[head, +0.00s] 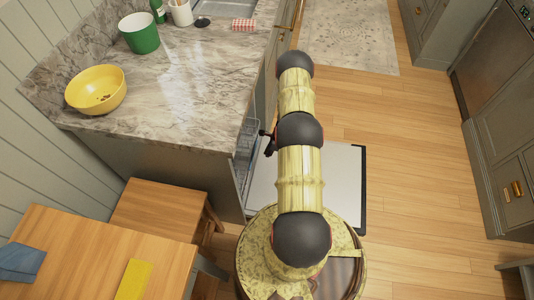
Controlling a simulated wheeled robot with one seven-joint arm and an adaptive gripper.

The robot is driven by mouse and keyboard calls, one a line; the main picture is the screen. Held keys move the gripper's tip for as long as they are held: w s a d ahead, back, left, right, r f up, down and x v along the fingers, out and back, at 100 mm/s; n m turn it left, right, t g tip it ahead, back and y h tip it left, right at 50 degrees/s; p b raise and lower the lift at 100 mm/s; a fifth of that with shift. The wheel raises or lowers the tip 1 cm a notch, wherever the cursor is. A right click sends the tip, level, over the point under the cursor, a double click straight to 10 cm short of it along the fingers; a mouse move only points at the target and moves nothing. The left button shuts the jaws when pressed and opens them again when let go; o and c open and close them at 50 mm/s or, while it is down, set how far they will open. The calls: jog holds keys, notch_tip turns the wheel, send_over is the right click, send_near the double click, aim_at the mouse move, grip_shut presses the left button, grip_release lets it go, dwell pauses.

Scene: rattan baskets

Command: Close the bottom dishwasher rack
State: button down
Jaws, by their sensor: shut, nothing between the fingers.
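The dishwasher door (342,188) is folded down flat over the floor, its pale inner face up with a dark edge. A grey wire rack (243,152) shows in part at the dishwasher opening, under the counter's right end. My arm hides much of the door, and the counter hides part of the rack, so I cannot tell how far out the rack stands. My gripper (267,142) is dark and small in the head view, mostly behind my arm. It is shut and empty, close to the rack's right side. I cannot tell whether it touches the rack.
A marble counter (180,110) bears a yellow bowl (96,90), a green pot (139,33) and a checkered cloth (243,25). A wooden table (85,255) and stool (160,208) stand at the lower left. The wooden floor (415,150) at right is clear.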

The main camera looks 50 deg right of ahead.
aim_at(252, 159)
jog(key=w+a+f+b, duration=0.2)
jog(key=w+f+b, duration=0.1)
jog(key=w+f, duration=0.2)
jog(key=shift+a+f, duration=0.3)
jog(key=shift+f, duration=0.8)
jog(key=shift+w+a+b, duration=0.3)
jog(key=shift+w+a, duration=0.15)
jog(key=shift+w, duration=0.4)
jog(key=shift+w+a+b, duration=0.25)
jog(key=shift+w+a, duration=0.2)
jog(key=shift+w, duration=0.4)
